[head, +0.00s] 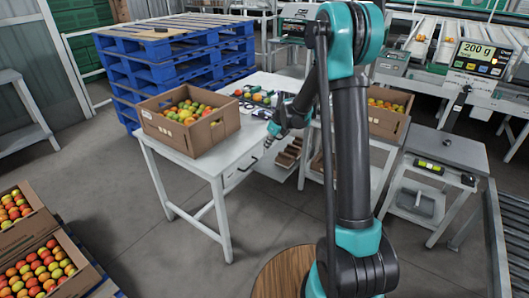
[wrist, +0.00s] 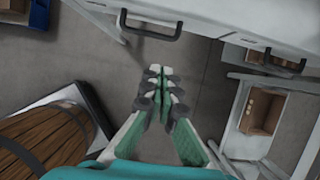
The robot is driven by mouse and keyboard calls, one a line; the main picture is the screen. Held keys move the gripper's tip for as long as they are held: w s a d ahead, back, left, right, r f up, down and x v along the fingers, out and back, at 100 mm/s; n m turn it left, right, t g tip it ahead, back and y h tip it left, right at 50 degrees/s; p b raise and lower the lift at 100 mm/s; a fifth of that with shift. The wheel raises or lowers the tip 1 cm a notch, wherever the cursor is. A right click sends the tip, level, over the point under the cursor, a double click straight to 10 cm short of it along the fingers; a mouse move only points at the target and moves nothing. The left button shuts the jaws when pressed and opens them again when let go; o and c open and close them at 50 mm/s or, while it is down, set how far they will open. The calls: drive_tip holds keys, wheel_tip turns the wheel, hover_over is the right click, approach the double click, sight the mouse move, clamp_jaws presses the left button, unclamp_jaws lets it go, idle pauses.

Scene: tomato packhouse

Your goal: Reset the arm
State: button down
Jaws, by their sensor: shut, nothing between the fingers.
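My gripper (head: 269,140) is in front of the white table in the head view, near its front edge, with my arm reaching down to it from the upper right. In the wrist view my gripper (wrist: 160,75) has its fingertips together with nothing between them. It hangs in front of a white drawer front with a dark handle (wrist: 150,24). The fingertips appear apart from the handle. My upper arm hides part of the scene in the head view.
A cardboard box of tomatoes (head: 190,135) stands on the white table (head: 165,148). Blue pallets (head: 165,62) are stacked behind. A scale display (head: 478,58) and a small grey table (head: 455,150) are right. Tomato crates (head: 40,250) sit lower left. A wooden barrel (wrist: 45,140) shows in the wrist view.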

drive_tip(key=s+d+r+n+h, duration=0.1)
drive_tip(key=s+d+r+n, duration=0.45)
drive_tip(key=s, duration=0.35)
drive_tip(key=s+d+f+n+h, duration=0.1)
drive_tip(key=s+d+n, duration=0.4)
drive_tip(key=s+n, duration=0.4)
drive_tip(key=s+d+f+n+t+h, duration=0.1)
drive_tip(key=s+d+n, duration=0.4)
drive_tip(key=s+n, duration=0.5)
drive_tip(key=s, duration=0.7)
drive_tip(key=shift+f+t+h, duration=0.25)
drive_tip(key=shift+t+h, duration=0.05)
drive_tip(key=shift+n, duration=0.25)
